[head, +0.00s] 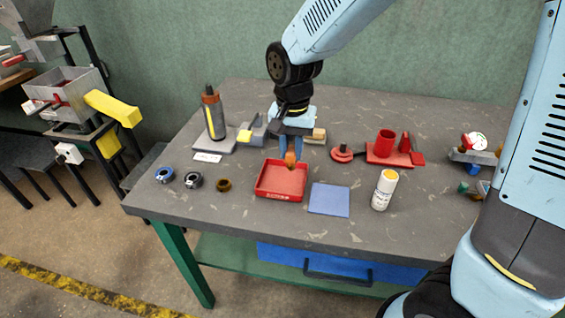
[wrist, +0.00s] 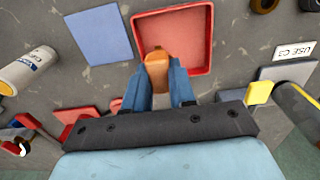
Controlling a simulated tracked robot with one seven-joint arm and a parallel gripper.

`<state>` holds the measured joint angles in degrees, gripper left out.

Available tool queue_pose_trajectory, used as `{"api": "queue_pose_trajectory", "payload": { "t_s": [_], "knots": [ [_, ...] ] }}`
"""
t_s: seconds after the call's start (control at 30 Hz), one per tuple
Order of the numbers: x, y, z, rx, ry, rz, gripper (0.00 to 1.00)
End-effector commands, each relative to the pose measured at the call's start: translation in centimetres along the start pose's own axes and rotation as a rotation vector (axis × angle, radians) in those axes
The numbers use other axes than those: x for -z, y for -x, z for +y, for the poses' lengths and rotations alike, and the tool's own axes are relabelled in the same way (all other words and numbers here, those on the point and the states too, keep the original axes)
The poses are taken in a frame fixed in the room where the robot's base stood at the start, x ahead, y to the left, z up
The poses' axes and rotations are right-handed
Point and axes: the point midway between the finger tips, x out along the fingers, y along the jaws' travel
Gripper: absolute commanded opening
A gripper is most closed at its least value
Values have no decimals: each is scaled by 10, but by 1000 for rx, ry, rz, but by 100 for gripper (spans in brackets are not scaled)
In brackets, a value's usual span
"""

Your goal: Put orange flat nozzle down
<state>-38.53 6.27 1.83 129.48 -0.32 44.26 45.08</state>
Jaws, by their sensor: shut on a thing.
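The orange flat nozzle (head: 290,158) is held between the blue fingers of my gripper (head: 291,154). In the wrist view the nozzle (wrist: 157,70) sticks out past the fingertips (wrist: 159,78). It is over the near-gripper side of a shallow red tray (head: 280,197), whose rim also shows in the wrist view (wrist: 172,12). The tray looks empty apart from what the nozzle and fingers cover. I cannot tell whether the nozzle touches the tray floor.
A blue flat square (head: 329,198) and a white bottle with a yellow-orange top (head: 384,189) are right of the tray. Small rings (head: 193,180) lie to its left. A red stand with a cup (head: 386,143) and a dark bottle (head: 213,112) stand farther back.

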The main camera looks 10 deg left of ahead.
Motion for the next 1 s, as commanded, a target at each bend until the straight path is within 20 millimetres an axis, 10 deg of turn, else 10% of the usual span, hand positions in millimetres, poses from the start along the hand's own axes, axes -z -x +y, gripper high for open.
{"api": "queue_pose_trajectory", "payload": {
  "t_s": [1.0],
  "knots": [
    [15,-65,-24,0,-1,0,0]
  ]
}}
